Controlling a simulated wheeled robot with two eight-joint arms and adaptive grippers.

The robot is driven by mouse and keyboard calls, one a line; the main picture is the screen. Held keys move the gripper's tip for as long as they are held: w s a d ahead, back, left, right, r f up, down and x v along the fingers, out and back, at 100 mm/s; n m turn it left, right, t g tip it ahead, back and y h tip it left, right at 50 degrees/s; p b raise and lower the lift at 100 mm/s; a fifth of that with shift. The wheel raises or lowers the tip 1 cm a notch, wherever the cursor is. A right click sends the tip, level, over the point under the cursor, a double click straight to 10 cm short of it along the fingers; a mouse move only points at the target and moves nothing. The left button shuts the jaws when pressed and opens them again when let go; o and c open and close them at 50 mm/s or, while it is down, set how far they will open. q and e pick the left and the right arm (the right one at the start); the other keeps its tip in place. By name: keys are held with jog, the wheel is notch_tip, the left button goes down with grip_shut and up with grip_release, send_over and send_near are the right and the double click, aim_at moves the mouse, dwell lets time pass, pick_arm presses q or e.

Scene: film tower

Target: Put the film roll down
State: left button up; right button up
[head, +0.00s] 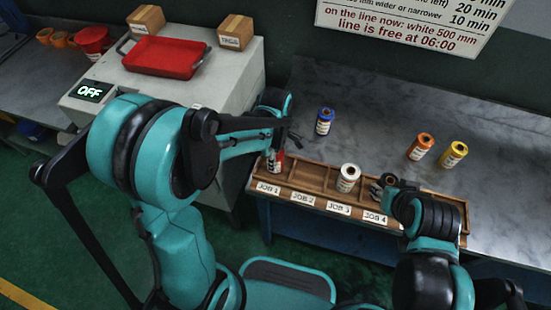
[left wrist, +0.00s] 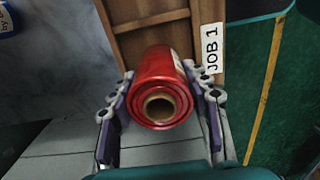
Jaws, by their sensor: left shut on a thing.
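The red film roll (head: 275,161) is held at the JOB 1 end of the wooden rack (head: 313,179). In the left wrist view, the red roll (left wrist: 161,75) shows its hollow core end-on, beside the JOB 1 label (left wrist: 212,48). My left gripper (left wrist: 163,100) is shut on it, one finger on each side. I cannot tell whether the roll touches the rack floor. A white roll (head: 348,178) stands upright in the rack behind the JOB 3 label. My right gripper (head: 385,184) is over the rack near JOB 4; its finger opening is unclear.
Blue (head: 325,121), orange (head: 421,146) and yellow (head: 453,154) rolls stand on the marbled bench (head: 380,114) behind the rack. A pale machine (head: 185,93) reading OFF, with a red tray (head: 165,57) and two boxes on top, stands left.

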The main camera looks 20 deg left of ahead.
pick_arm(q)
jog(key=shift+r, duration=0.1)
jog(key=o, duration=1.3)
